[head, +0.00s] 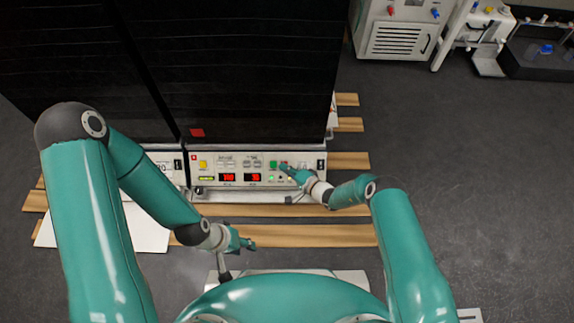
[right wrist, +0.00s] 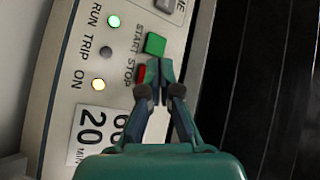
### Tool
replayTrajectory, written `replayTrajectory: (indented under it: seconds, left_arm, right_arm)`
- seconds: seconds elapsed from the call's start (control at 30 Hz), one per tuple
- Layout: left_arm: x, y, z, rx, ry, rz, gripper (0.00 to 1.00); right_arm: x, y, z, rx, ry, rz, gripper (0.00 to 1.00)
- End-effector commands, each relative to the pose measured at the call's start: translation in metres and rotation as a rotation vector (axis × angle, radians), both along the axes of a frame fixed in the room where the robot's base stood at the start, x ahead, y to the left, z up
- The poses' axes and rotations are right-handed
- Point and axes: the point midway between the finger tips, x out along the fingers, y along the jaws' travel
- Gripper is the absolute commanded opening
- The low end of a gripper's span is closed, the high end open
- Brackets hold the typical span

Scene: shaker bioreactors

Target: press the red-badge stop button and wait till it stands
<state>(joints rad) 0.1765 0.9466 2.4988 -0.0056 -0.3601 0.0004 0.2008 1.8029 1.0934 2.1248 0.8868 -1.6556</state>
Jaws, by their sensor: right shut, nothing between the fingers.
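A red badge (head: 196,132) sits low on the dark front of the right-hand shaker cabinet (head: 240,70), above its control panel (head: 215,176). In the right wrist view the red STOP button (right wrist: 140,74) lies beside the green START button (right wrist: 154,44). My right gripper (right wrist: 160,72) is shut and empty, its tips right beside the red button and partly covering it; I cannot tell whether they touch it. In the head view it reaches the panel's right part (head: 290,170). The green RUN lamp (right wrist: 114,21) is lit. My left gripper (head: 246,243) hangs low, away from the panel.
The TRIP lamp (right wrist: 106,52) is dark and the ON lamp (right wrist: 99,84) is lit. Two red displays (head: 228,177) glow on the panel. Wooden boards (head: 345,160) lie under the cabinets. The floor to the right (head: 470,150) is clear. White equipment (head: 400,30) stands at the back right.

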Motion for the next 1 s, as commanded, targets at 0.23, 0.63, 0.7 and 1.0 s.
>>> replayTrajectory:
  seconds: [0.23,0.63,0.7,1.0]
  left_arm:
    - [0.0000,0.0000,-0.0035,0.000,0.000,0.000,0.40]
    - [0.0000,0.0000,-0.0055,0.000,0.000,0.000,0.40]
    - [0.0000,0.0000,-0.0065,0.000,0.000,0.000,0.40]
    - [0.0000,0.0001,-0.0101,0.000,0.000,0.000,0.40]
  right_arm:
    - [0.0027,0.0001,-0.0017,-0.001,-0.001,0.000,0.00]
    - [0.0037,0.0003,-0.0030,-0.001,-0.001,0.002,0.00]
    - [0.0042,0.0004,-0.0035,-0.001,-0.001,0.002,0.00]
    - [0.0064,0.0006,-0.0054,0.000,0.000,0.001,0.00]
